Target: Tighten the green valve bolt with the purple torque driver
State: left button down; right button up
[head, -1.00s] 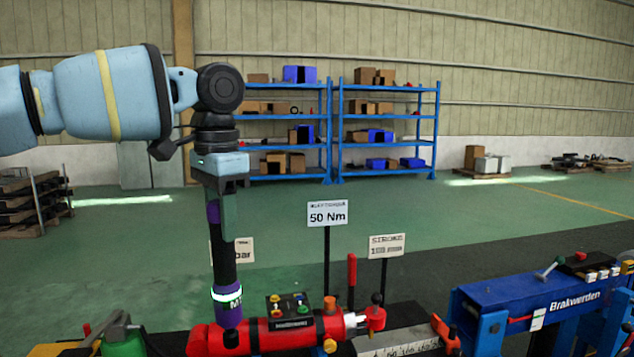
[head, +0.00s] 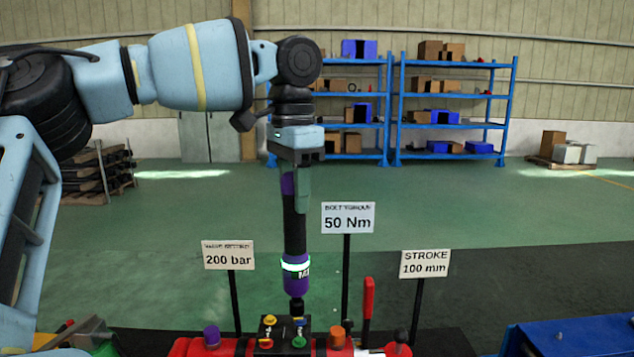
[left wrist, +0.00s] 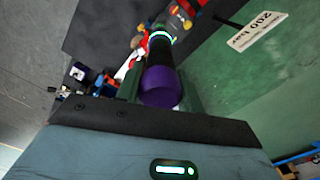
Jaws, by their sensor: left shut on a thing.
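The purple and black torque driver (head: 296,278), with a glowing ring, hangs upright in the head view. My left gripper (head: 295,182) is shut on its top end. In the left wrist view the driver (left wrist: 160,88) points away from the gripper. Its black tip is in line with the back right of a black valve block (head: 267,333); I cannot tell whether it touches. The green valve bolt (head: 299,342) is on the block's front right, below the tip in the picture. A yellow bolt (head: 270,320) is at the back left. My right gripper is not in view.
The block sits on a red cylinder (head: 200,347) with a purple knob (head: 211,336) and an orange cap (head: 337,335). Signs for 200 bar (head: 229,255), 50 Nm (head: 348,218) and 100 mm (head: 425,263) stand behind on posts. A red lever (head: 368,300) rises at right.

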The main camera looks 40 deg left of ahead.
aim_at(296, 220)
pick_arm(q)
jog(key=shift+w+r, duration=0.2)
jog(key=shift+w, duration=0.05)
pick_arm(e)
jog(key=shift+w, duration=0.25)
pick_arm(q)
jog(key=shift+s, duration=0.25)
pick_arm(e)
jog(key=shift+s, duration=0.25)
pick_arm(q)
jog(key=shift+w+f+b, duration=0.1)
jog(key=shift+f+b, duration=0.2)
jog(key=shift+f, duration=2.45)
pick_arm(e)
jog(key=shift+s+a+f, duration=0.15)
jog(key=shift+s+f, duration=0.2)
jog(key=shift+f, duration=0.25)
pick_arm(q)
jog(key=shift+f, duration=0.1)
